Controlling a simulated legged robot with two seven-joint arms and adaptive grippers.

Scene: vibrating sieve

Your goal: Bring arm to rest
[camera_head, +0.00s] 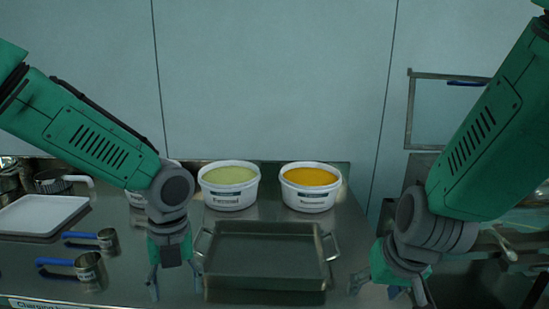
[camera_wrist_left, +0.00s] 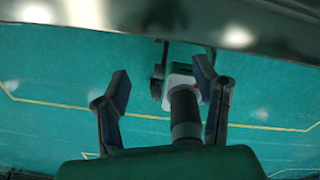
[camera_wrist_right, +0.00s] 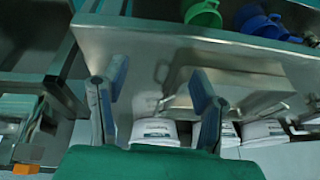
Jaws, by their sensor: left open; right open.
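My left gripper (camera_head: 176,284) hangs with its fingers apart and empty at the front of the metal table, left of the metal pan. In the left wrist view its two fingers (camera_wrist_left: 162,85) are spread over the green floor. My right gripper (camera_head: 392,291) points down near the table's right end, right of the pan, fingers apart. In the right wrist view its fingers (camera_wrist_right: 160,88) are spread with nothing between them, the table and tubs lying beyond. Both arms reach in from the sides of the head view.
A metal pan (camera_head: 263,285) with side handles sits between the grippers. Behind it are tubs with green (camera_head: 229,196) and orange (camera_head: 312,200) contents; another is partly hidden by my left arm. Blue-handled scoops (camera_head: 89,267) and a white tray (camera_head: 40,213) are at left.

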